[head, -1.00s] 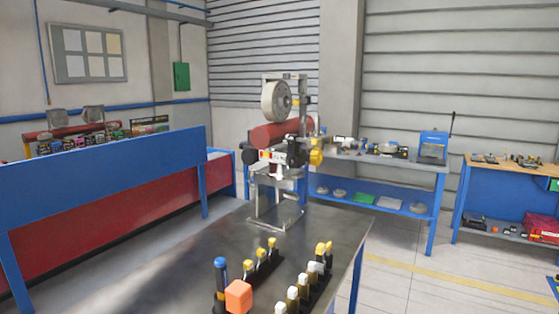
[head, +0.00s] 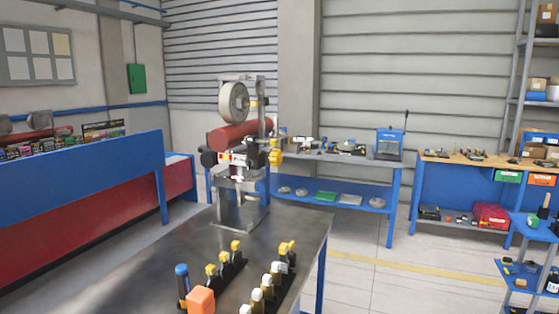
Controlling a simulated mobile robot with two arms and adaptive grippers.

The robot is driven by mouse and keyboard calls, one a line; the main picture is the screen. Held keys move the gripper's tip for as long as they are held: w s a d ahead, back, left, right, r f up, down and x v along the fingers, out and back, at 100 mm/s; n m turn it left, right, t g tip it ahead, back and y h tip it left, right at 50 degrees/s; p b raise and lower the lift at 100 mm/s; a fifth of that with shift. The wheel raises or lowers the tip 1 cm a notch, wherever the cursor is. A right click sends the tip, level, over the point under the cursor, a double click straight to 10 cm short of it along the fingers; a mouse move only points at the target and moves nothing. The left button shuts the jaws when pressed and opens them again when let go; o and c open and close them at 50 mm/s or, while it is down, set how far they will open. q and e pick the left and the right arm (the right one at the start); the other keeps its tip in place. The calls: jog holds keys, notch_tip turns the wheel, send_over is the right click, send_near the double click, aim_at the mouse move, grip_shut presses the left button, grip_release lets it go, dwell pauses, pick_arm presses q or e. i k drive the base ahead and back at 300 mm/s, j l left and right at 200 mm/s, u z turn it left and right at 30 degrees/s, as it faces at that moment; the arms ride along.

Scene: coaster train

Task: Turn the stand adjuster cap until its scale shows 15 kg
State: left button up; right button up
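A metal stand (head: 239,205) rises from the far end of the dark workbench. It carries a pale wheel (head: 233,102) at the top and a red cylinder (head: 240,134) below it. A black round knob (head: 208,157) sits on its left side and a yellow knob (head: 276,157) on its right. I cannot tell which part is the adjuster cap, and no scale or kg mark is legible at this distance. Neither of my grippers is in view.
The workbench (head: 200,262) holds racks of yellow- and white-topped tools (head: 226,264), a blue-capped tool (head: 183,285) and an orange block (head: 200,300) at its near end. A blue barrier (head: 80,195) stands left. Open floor (head: 400,290) lies right, before other benches.

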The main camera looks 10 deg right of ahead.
aim_at(276, 157)
jog(key=i+l+u, duration=0.2)
jog(key=u, duration=0.3)
jog(key=i+l+u, duration=0.1)
jog(key=l+u, duration=0.4)
